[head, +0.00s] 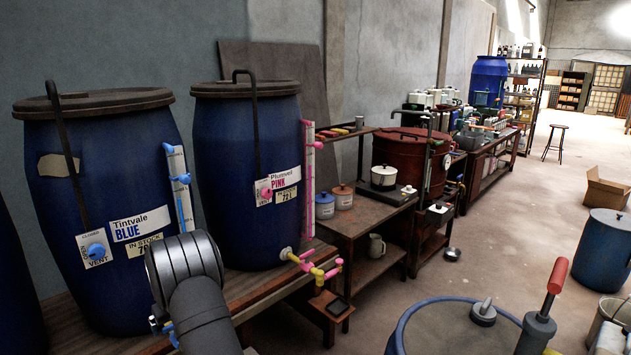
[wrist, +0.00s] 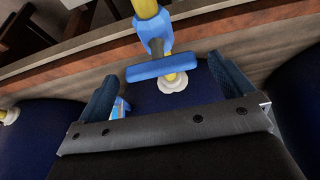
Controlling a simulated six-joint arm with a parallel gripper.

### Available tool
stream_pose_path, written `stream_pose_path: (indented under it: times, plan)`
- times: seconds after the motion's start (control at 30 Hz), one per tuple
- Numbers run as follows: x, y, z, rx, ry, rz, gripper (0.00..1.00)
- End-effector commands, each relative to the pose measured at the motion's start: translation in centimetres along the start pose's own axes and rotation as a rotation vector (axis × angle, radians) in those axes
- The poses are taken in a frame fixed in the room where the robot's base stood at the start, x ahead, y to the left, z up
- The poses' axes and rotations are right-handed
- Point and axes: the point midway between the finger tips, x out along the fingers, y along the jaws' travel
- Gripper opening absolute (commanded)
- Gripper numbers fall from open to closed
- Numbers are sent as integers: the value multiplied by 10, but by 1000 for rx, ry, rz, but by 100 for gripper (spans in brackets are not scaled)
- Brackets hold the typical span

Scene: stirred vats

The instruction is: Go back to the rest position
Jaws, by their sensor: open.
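My gripper (wrist: 165,66) is open in the wrist view, with one finger on each side of a blue tap handle (wrist: 150,69). Both fingers look apart from the handle. The handle sits across a yellow pipe (wrist: 147,8) that comes out of a blue vat (wrist: 150,100) through a white flange. In the head view my arm covers the front of the Tintvale BLUE vat (head: 100,190) and hides my gripper and most of that vat's tap. The Plumveil PINK vat (head: 245,150) stands to its right, with a pink and yellow tap (head: 316,265).
Both vats stand on a wooden bench (head: 275,282). A workbench with pots (head: 355,215) stands further right. A blue-rimmed drum (head: 450,325) with a red-handled lever (head: 555,280) is at the front right. The floor (head: 500,230) between them is mostly clear.

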Motion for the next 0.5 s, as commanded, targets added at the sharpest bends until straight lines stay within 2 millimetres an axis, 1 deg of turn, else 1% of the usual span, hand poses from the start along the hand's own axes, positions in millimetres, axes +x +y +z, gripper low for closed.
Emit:
stream_pose_path:
  times: [0.03, 0.2, 0.5]
  plan:
    - [6, 0, 0, 0, -1, 0, 98]
    - [15, 0, 0, 0, 0, 0, 98]
    - [17, 0, 0, -1, 0, 0, 98]
